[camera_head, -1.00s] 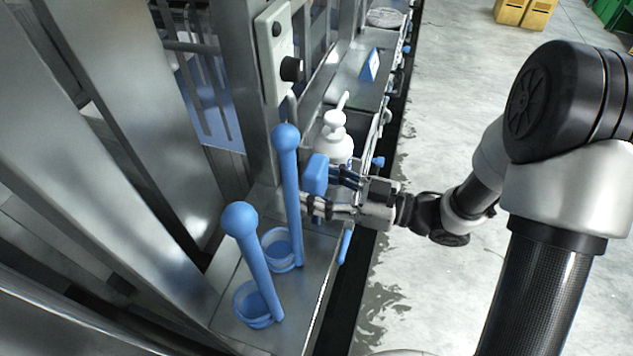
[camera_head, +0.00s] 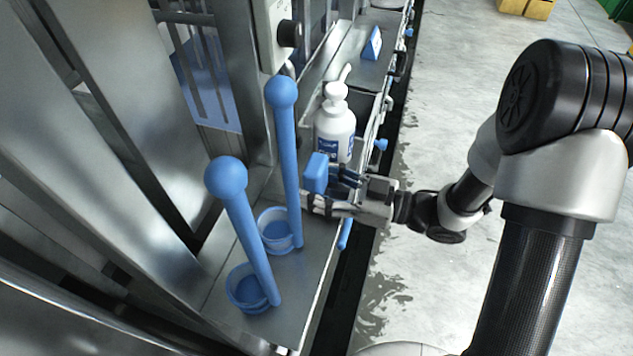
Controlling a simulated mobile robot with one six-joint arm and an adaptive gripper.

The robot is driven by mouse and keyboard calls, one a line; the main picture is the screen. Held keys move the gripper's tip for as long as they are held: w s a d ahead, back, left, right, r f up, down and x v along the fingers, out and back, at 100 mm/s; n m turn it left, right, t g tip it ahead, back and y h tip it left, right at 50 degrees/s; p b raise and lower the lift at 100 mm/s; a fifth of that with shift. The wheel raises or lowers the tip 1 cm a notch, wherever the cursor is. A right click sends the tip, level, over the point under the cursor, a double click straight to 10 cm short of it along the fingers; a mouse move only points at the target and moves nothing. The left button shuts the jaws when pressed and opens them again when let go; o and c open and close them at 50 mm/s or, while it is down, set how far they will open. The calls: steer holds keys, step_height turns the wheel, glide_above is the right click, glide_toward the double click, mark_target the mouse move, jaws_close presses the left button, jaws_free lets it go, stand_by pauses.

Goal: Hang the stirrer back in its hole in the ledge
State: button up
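My gripper (camera_head: 328,191) reaches in from the right over the outer edge of the metal ledge (camera_head: 312,262). It is shut on a blue stirrer (camera_head: 316,172). Its block-shaped end shows just past the fingers, and a thin blue piece shows below the gripper at the ledge edge. The fingers hide the middle between them. I cannot make out the hole in the ledge. Two tall blue ball-topped rods, a far one (camera_head: 287,150) and a near one (camera_head: 247,235), lean up from the ledge left of my gripper.
Two blue cups, a far one (camera_head: 272,222) and a near one (camera_head: 240,290), stand beside the rods' feet. A white pump bottle (camera_head: 335,125) stands just behind my gripper. A blue wedge-shaped sign (camera_head: 372,44) is farther back. The floor on the right is open.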

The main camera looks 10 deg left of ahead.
steer(key=o, duration=1.2)
steer(key=d, duration=0.8)
steer(key=s+d, duration=0.1)
steer(key=d, duration=0.3)
